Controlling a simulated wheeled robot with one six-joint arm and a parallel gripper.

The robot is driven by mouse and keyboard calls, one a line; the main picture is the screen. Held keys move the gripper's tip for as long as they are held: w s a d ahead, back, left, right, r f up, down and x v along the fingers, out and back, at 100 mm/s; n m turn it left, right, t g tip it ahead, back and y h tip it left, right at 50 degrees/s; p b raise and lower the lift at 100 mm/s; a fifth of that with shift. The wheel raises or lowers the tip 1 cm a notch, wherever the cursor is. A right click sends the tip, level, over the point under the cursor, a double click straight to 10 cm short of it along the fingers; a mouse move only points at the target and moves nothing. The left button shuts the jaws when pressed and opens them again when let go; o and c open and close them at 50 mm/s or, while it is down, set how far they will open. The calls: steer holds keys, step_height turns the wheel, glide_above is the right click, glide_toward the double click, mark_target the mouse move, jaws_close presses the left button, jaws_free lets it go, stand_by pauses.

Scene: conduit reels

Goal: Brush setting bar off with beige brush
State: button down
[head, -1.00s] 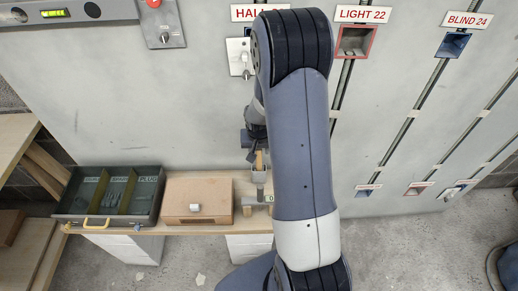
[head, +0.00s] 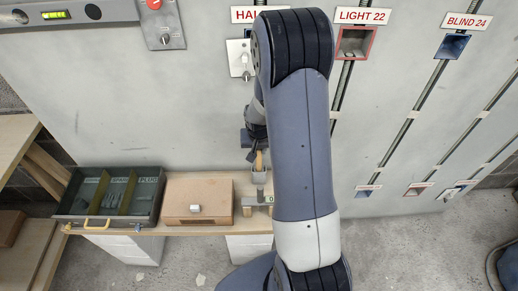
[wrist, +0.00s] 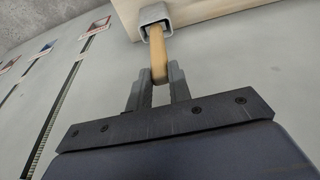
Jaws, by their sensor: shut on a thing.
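A beige handle, which looks like the brush (wrist: 157,52), stands in a grey square holder (wrist: 152,17) in the wrist view. My gripper (wrist: 159,80) is shut on this handle, with one finger on each side. The bristles are hidden inside the holder or too small to see. In the head view the beige handle (head: 259,160) shows above the grey holder (head: 260,178), partly behind my arm. A grey bar with a green mark, perhaps the setting bar (head: 255,202), lies just below the holder on the bench; my arm hides its right part.
A brown box (head: 180,216) with a small pale block on its front stands left of the holder. A grey sectioned tray (head: 66,208) with a yellow handle is at the bench's left. The panel with labelled sockets (head: 362,42) rises behind.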

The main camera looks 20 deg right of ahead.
steer(key=shift+r+p, duration=0.4)
steer(key=shift+r, duration=0.35)
steer(key=shift+w+d+r+p+v, duration=0.1)
steer(key=shift+w+p+v, duration=0.15)
steer(key=shift+p+v, duration=0.7)
steer(key=shift+w+d+r+p+v, duration=0.1)
steer(key=shift+w+p+v, duration=0.3)
steer(key=shift+v, duration=0.95)
steer(key=shift+w+d+p+v, duration=0.1)
steer(key=shift+p+v, duration=0.8)
steer(key=shift+v, duration=0.25)
